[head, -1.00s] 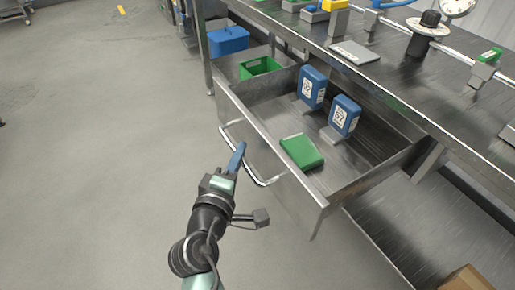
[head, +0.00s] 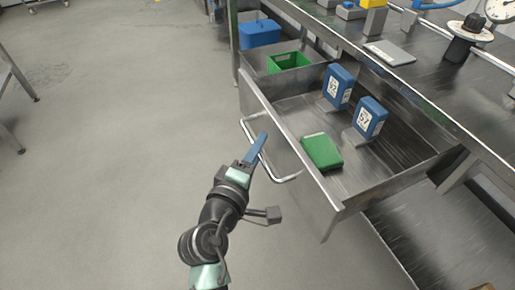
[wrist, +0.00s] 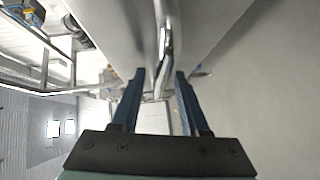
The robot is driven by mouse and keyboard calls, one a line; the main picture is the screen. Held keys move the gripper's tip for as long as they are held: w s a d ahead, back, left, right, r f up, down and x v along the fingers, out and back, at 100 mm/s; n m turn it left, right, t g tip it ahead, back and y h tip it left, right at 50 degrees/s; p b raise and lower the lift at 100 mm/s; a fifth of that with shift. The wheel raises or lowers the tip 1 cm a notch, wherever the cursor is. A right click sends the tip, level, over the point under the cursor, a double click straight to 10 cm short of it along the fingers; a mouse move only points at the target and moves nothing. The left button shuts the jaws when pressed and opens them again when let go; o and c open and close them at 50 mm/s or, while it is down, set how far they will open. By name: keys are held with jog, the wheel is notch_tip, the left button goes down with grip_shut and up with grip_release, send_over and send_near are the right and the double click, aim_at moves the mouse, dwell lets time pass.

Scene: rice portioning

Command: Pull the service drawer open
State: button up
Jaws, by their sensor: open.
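The steel service drawer (head: 310,187) stands pulled out from under the workbench, its inside open to view. Its bar handle (head: 284,179) runs along the front face. I cannot tell whether either finger touches the bar. In the drawer are a green box (head: 322,152) and two blue labelled packs, one farther (head: 338,86) and one nearer (head: 370,118).
A green crate (head: 289,62) and a blue bin (head: 259,34) stand beyond the drawer. The workbench (head: 425,85) above carries a flat grey plate (head: 390,53) and a gauge (head: 500,8). The floor (head: 120,150) left of the drawer is clear.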

jog(key=shift+s, duration=0.1)
jog(key=p+v, duration=0.1)
jog(key=v, duration=1.1)
jog(key=shift+s+p, duration=0.35)
jog(key=shift+s, duration=0.05)
jog(key=shift+a, duration=0.1)
